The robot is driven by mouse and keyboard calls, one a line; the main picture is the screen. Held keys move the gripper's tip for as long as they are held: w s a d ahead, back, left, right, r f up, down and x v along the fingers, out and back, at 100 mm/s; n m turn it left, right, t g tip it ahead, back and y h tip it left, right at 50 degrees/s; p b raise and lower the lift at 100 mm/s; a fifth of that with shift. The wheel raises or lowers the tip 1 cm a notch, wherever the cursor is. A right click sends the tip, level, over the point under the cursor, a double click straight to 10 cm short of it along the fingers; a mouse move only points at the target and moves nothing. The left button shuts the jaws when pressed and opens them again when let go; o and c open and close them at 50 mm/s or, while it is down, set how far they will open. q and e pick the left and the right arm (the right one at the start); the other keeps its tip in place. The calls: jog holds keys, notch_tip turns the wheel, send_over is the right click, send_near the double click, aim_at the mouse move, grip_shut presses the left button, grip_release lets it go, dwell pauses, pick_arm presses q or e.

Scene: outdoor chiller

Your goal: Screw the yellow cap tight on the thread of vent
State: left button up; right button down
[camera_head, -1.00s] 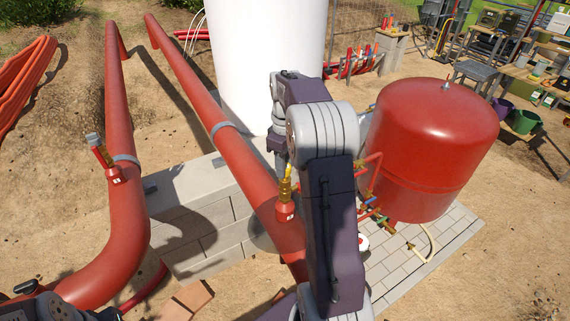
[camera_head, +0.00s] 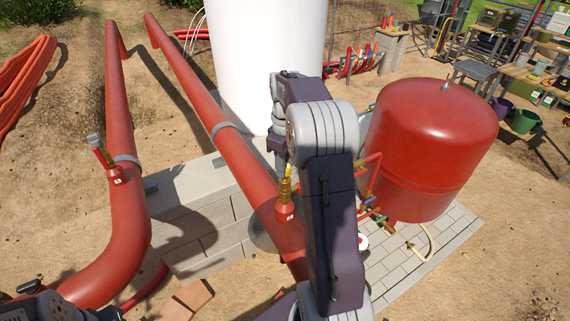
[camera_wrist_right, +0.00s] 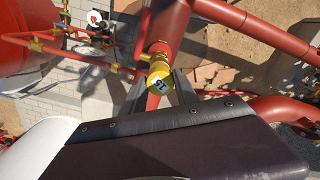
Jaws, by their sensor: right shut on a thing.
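The yellow cap (camera_wrist_right: 159,82), with dark marks on its top, sits in line with the brass fitting (camera_wrist_right: 158,52) of the vent in the right wrist view. In the head view, the cap (camera_head: 285,188) is on top of the red vent body (camera_head: 286,211) on the middle pipe. My right gripper (camera_wrist_right: 160,88) is shut on the cap, one finger on each side. The cap and brass look in contact. How far the thread is engaged is hidden. My left gripper is not clearly in view; only part of my left arm shows at the bottom left.
A red tank (camera_head: 432,140) with small pipes and valves stands right of my right arm. A white cylinder (camera_head: 262,65) stands behind. Concrete blocks (camera_head: 205,235) lie under the pipes.

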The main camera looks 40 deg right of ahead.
dwell(0.4)
jog(key=shift+p, duration=0.3)
jog(key=shift+f, duration=0.15)
jog(key=shift+f+b, duration=0.65)
jog(key=shift+f, duration=0.1)
